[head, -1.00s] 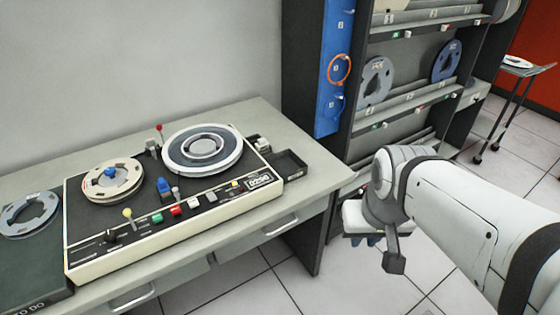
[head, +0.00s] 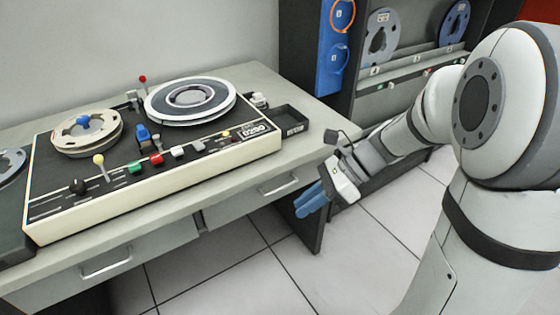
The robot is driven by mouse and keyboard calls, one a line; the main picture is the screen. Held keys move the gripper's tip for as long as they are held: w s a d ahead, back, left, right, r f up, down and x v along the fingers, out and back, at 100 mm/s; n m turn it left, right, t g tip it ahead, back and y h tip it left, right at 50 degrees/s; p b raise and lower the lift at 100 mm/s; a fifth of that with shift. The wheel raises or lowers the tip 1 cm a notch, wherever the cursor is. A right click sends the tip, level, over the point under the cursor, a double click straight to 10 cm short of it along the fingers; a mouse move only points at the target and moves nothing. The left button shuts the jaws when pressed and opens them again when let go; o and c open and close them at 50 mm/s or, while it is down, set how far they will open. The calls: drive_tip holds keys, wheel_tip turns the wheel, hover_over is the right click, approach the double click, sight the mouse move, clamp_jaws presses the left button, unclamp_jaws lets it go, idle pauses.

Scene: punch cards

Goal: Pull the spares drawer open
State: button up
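Two drawers sit under the desk top in the head view. The right drawer (head: 243,202) has a metal bar handle (head: 281,186), and the left drawer (head: 150,247) has a similar handle (head: 106,262). Both fronts look shut. No label on either is readable, so I cannot tell which one is the spares drawer. My gripper (head: 309,200) has blue fingers and is just right of the right drawer's handle, apart from it in the picture. The fingers overlap from this angle, so their gap is hidden. No object shows between them.
A tape deck (head: 150,193) with two reels covers much of the desk top (head: 310,140). A small black tray (head: 277,121) lies near the desk's right end. A dark rack with reels (head: 381,35) stands behind my arm. The tiled floor (head: 235,275) in front is clear.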

drive_tip(key=w+a+f+m+t+y+b, duration=0.1)
drive_tip(key=w+f+m+t+y+b, duration=0.1)
drive_tip(key=w+f+m+y+b, duration=0.6)
drive_tip(key=m+t+y+b, duration=0.1)
drive_tip(key=m+t+b, duration=0.3)
drive_tip(key=m, duration=0.6)
approach(281, 188)
drive_tip(key=a, duration=0.3)
drive_tip(key=shift+m+t, duration=0.3)
drive_tip(key=shift+b+x, duration=1.25)
drive_tip(key=shift+x, duration=2.35)
drive_tip(key=shift+w+f, duration=0.1)
drive_tip(key=shift+c, duration=0.6)
clamp_jaws()
